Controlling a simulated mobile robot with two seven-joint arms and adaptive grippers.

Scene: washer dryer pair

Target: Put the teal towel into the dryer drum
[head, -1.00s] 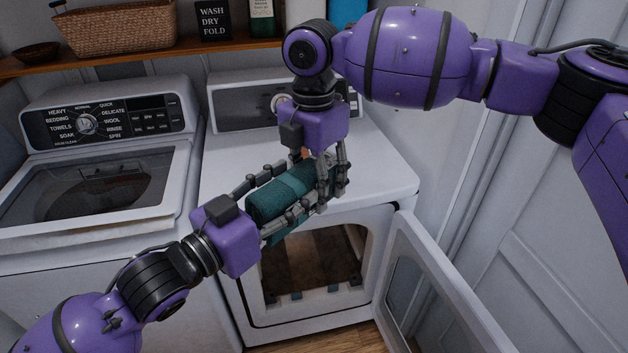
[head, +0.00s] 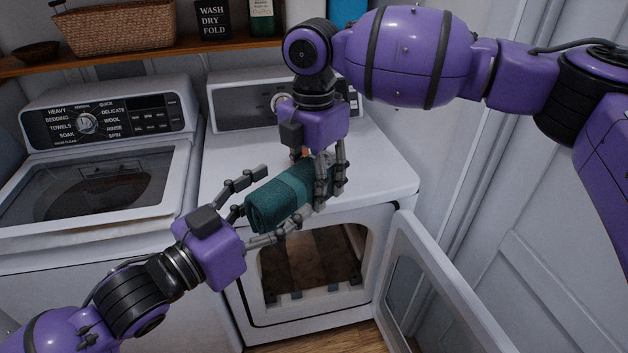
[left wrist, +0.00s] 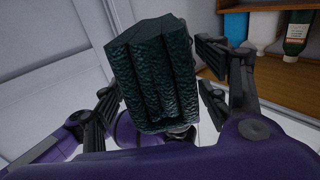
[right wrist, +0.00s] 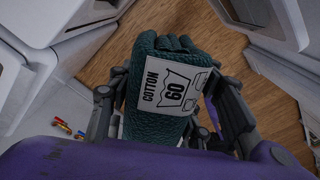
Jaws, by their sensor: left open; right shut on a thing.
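The teal towel (head: 277,201) is a folded bundle held above the front edge of the dryer's top. My right gripper (head: 325,180) is shut on its far right end. My left gripper (head: 252,212) is open, its fingers spread to either side of the towel's left end. The left wrist view shows the folded end of the towel (left wrist: 153,80) between the open fingers. In the right wrist view the towel (right wrist: 150,120) bears a label reading COTTON 60. The dryer drum (head: 308,265) is seen through its open front, below the towel.
The dryer door (head: 425,290) stands open to the right. The washer (head: 90,195) with a closed glass lid is at the left. A shelf above holds a wicker basket (head: 117,27), a sign and bottles. Small colored items (right wrist: 68,130) lie at lower left in the right wrist view.

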